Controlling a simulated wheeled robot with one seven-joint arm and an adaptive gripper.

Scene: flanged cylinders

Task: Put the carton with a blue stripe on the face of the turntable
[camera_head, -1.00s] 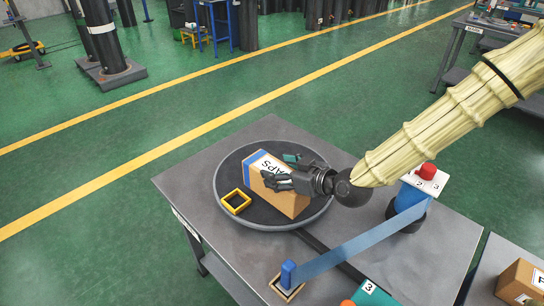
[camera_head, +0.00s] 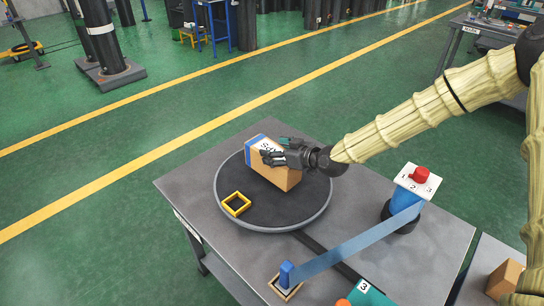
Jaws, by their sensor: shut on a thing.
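The carton (camera_head: 280,175) is a brown box with a blue stripe and a white label with dark letters, partly hidden by my fingers. It is over the back part of the turntable (camera_head: 250,214), a round dark disc with a raised grey rim. My gripper (camera_head: 272,158) reaches in from the right and is shut on the carton near its top. I cannot tell whether the carton's underside touches the turntable face.
A yellow square frame (camera_head: 236,204) lies on the turntable's left part. A blue barrier strip (camera_head: 350,245) runs from a short blue post (camera_head: 287,273) to a blue post with a red-knobbed, numbered plate (camera_head: 418,181). The turntable's front middle is clear.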

